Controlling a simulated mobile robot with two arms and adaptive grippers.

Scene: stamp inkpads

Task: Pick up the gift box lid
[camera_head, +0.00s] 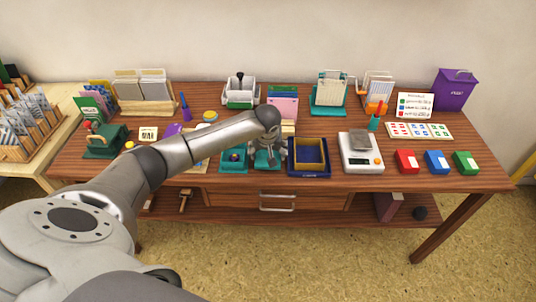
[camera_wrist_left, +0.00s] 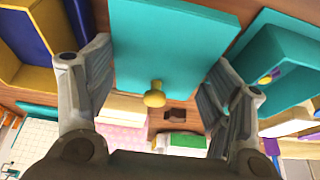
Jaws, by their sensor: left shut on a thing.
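The gift box lid (camera_wrist_left: 172,40) is a flat teal plate with a small yellow knob (camera_wrist_left: 154,95) in the left wrist view. My left gripper (camera_wrist_left: 160,60) has a finger on each side of the lid and is shut on it. In the head view, the left gripper (camera_head: 268,155) is over the front middle of the table, with the teal lid (camera_head: 265,164) partly hidden under it. The open teal gift box (camera_head: 233,167) stands just left of it, with a small purple and yellow item (camera_wrist_left: 268,76) inside. My right gripper is not in view.
A blue tray with a yellow interior (camera_head: 308,170) stands close to the right of my left gripper. A white scale (camera_head: 358,164) and red, blue and green boxes stand farther right. A pink card stack (camera_head: 283,92) and holders line the back of the wooden table (camera_head: 410,180).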

